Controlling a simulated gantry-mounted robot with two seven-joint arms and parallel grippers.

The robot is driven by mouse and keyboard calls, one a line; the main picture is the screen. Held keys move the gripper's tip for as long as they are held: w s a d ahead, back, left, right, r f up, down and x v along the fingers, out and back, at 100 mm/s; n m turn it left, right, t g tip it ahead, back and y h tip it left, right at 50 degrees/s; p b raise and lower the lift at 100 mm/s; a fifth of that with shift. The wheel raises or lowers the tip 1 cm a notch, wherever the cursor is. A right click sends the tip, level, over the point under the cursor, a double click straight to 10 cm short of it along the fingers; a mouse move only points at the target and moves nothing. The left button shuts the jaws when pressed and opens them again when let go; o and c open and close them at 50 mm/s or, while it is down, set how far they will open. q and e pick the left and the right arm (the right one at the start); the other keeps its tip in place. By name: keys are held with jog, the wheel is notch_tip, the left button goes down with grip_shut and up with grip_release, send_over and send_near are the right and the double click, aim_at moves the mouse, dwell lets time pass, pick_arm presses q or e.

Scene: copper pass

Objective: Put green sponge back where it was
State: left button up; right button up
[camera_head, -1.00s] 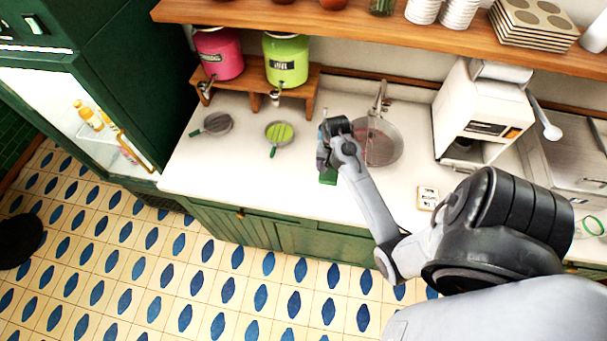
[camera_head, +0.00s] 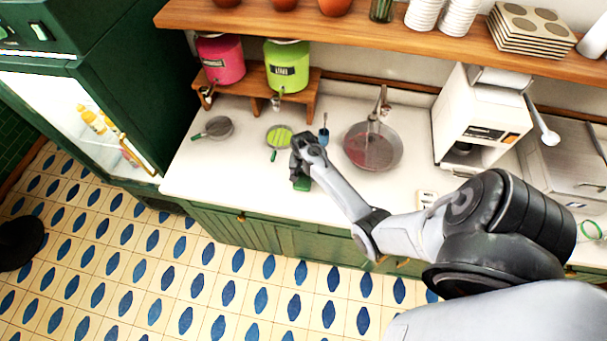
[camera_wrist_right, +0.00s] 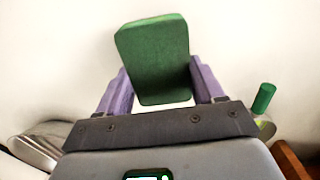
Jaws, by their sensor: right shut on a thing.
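The green sponge (camera_wrist_right: 153,55) is between the two purple-grey fingers of my right gripper (camera_wrist_right: 160,85) in the right wrist view, tilted slightly. In the head view a small part of the sponge (camera_head: 302,184) shows below my right gripper (camera_head: 304,172), over the white counter near its front edge. My right gripper is shut on it. I cannot tell whether the sponge touches the counter. My left gripper is not in view.
A green-handled strainer (camera_head: 279,137) and a grey one (camera_head: 218,127) lie on the counter to the left. A blue cup (camera_head: 324,138) and the round sink (camera_head: 372,147) are behind and right. Pink (camera_head: 220,60) and lime (camera_head: 287,66) dispensers stand on a wooden stand.

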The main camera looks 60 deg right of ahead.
jog(key=shift+f, duration=0.4)
jog(key=shift+f, duration=0.15)
jog(key=o, duration=1)
